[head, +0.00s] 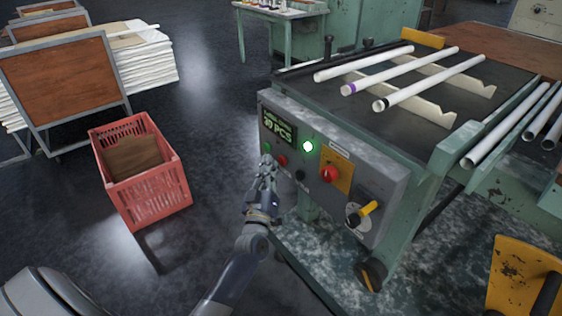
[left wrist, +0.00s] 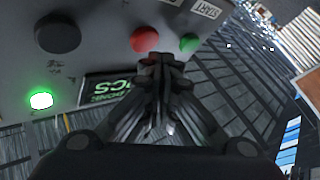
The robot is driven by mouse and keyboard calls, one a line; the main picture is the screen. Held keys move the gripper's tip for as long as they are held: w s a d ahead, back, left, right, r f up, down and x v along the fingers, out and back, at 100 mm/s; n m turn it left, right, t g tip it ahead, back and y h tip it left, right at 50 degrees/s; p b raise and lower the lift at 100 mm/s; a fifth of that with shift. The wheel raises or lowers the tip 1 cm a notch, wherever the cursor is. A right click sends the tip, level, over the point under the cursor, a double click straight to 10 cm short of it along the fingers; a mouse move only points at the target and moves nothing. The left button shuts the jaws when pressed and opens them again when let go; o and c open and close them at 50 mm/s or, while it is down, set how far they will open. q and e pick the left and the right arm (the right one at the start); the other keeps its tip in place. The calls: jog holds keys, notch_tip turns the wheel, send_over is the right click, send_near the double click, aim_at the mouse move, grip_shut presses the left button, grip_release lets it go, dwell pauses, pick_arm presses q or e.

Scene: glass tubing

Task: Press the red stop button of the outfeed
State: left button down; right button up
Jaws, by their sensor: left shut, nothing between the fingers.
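The outfeed's control panel (head: 335,160) faces me on the front of a green machine. The red stop button (head: 282,160) is small and round and sits between a green button (head: 267,147) and a black knob (head: 300,175). In the left wrist view the red button (left wrist: 145,39) shows clear just beyond the fingertips. My left gripper (head: 268,163) is shut and empty, close in front of the panel beside the red button. In the left wrist view its fingertips (left wrist: 160,64) lie slightly below and right of the button. Contact cannot be told. My right gripper is out of view.
A larger red knob (head: 329,173) on a yellow plate, a yellow-handled switch (head: 365,212) and a lit green lamp (head: 308,146) share the panel. Glass tubes (head: 400,70) lie on top. A red crate (head: 150,190) stands on the floor left.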

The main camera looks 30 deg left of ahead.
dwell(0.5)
pick_arm(q)
jog(key=shift+w+d, duration=0.15)
jog(key=shift+w, duration=0.25)
dwell(0.3)
